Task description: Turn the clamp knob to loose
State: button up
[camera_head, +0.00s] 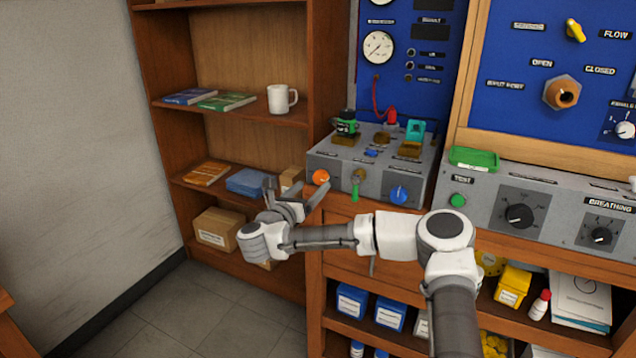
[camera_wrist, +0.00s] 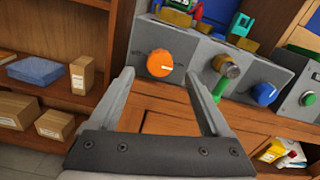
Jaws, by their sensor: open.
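An orange round knob (camera_head: 320,177) sits on the front face of a grey box (camera_head: 330,163), at its left end. No readable label names the clamp knob. In the wrist view the orange knob (camera_wrist: 159,62) carries a short white mark on its right half. My gripper (camera_head: 297,190) is open and empty, just in front and to the left of the box in the head view. In the wrist view its two fingers reach up on either side of the orange knob, with no visible contact.
To the right on the same box are a brass fitting with a green lever (camera_head: 355,192) and a blue knob (camera_head: 398,195). Green and teal fixtures stand on top. A wooden shelf (camera_head: 240,115) with books, boxes and a mug (camera_head: 282,98) stands left.

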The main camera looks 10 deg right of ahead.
aim_at(319, 179)
jog(key=x, duration=0.5)
grip_shut()
dwell(0.4)
